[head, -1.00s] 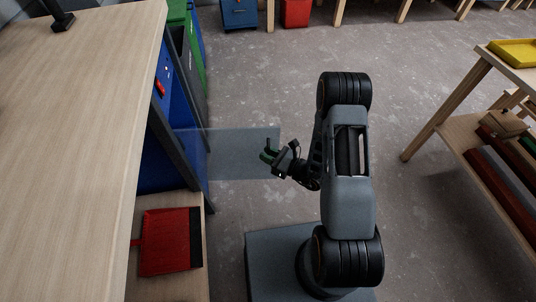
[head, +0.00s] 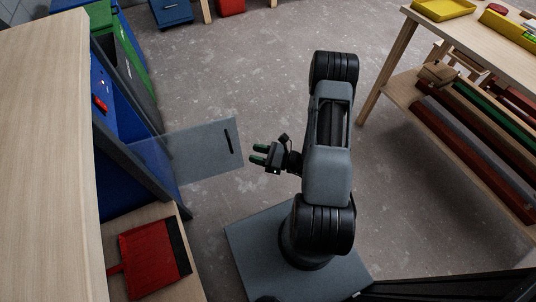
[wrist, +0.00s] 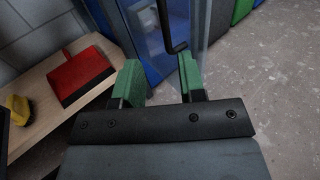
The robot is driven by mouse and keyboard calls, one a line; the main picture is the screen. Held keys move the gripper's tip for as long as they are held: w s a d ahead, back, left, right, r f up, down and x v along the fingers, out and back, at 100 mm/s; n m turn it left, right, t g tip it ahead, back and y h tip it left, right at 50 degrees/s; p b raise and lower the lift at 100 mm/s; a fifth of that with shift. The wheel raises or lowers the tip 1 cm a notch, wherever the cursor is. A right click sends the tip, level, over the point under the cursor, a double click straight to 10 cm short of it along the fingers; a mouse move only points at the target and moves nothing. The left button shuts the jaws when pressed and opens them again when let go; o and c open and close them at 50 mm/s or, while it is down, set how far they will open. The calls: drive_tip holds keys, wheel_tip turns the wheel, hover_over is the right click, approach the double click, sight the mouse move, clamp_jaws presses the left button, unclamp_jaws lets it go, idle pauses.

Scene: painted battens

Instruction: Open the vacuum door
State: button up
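The vacuum door is a see-through grey panel (head: 190,158) that stands out from the dark-framed blue cabinet (head: 135,180) in the head view, swung open. A black bar handle (head: 228,141) is near its free edge; the handle also shows in the wrist view (wrist: 168,32), beyond my fingers. My gripper (head: 257,155) has green fingers and is just to the right of the door's free edge, apart from it. In the wrist view my gripper (wrist: 161,76) has its fingers spread with nothing between them.
A wooden bench (head: 45,150) runs along the left. A red dustpan (head: 150,255) lies on a low shelf below it. Green and grey bins stand behind the cabinet. A wooden rack with painted battens (head: 465,150) is at right.

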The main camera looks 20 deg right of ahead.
drive_tip(key=shift+v, duration=2.05)
drive_tip(key=s+a+r+n+g+h+p, duration=0.25)
drive_tip(key=r+n+g+p, duration=0.55)
drive_tip(key=r, duration=0.5)
drive_tip(key=s+a+r+n+g+h+p, duration=0.25)
drive_tip(key=r+n+g+p, duration=0.35)
drive_tip(key=r+n, duration=0.45)
drive_tip(key=d+r+n+t+h+p, duration=0.3)
drive_tip(key=r+n+t+h+p, duration=0.3)
drive_tip(key=r, duration=1.7)
drive_tip(key=n+h+p, duration=0.1)
drive_tip(key=h+p, duration=0.2)
drive_tip(key=p, duration=0.1)
drive_tip(key=shift+r, duration=0.4)
